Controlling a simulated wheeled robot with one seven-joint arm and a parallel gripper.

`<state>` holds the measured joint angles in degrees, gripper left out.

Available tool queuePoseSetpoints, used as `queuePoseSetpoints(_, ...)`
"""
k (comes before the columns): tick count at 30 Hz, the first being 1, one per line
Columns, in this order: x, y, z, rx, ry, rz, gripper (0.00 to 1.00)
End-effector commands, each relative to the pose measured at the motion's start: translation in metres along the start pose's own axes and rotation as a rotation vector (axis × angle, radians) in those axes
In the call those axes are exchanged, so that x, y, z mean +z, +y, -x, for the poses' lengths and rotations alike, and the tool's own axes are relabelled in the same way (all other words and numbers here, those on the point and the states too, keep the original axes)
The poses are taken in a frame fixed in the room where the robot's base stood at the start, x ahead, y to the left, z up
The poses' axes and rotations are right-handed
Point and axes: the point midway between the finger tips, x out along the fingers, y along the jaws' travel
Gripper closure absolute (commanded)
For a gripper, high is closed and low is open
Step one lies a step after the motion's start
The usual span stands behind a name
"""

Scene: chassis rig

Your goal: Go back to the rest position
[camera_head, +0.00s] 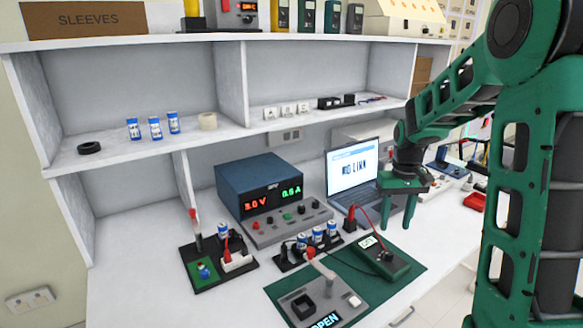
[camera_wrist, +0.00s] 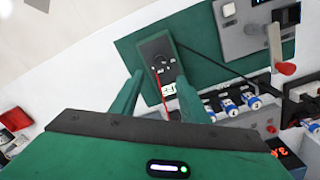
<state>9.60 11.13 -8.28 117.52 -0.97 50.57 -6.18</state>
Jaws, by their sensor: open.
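My gripper (camera_head: 402,200) is at the end of my green arm, in front of the laptop and above the white bench. In the wrist view my gripper (camera_wrist: 160,100) has its two green fingers spread apart, with nothing held between them. Beyond the fingers lies a green multimeter (camera_wrist: 157,60) with a red lead. In the head view the multimeter (camera_head: 381,259) lies on a dark green mat (camera_head: 405,278), below and apart from my gripper.
A laptop (camera_head: 353,170) reading "NO LINK" stands behind my gripper. A blue power supply (camera_head: 262,185), a battery holder (camera_head: 290,262) and a grey device (camera_head: 318,298) reading "OPEN" stand to the left. A shelf (camera_head: 240,135) runs above. A red tray (camera_head: 474,201) is at right.

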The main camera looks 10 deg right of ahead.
Motion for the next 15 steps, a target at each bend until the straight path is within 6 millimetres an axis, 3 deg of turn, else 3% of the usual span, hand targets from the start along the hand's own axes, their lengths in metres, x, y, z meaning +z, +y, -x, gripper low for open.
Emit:
queuePoseSetpoints(5, 0.023, 0.006, 0.013, 0.002, 0.003, -0.03, 0.58)
queuePoseSetpoints(15, 0.143, 0.026, 0.05, 0.002, 0.002, -0.188, 0.58)
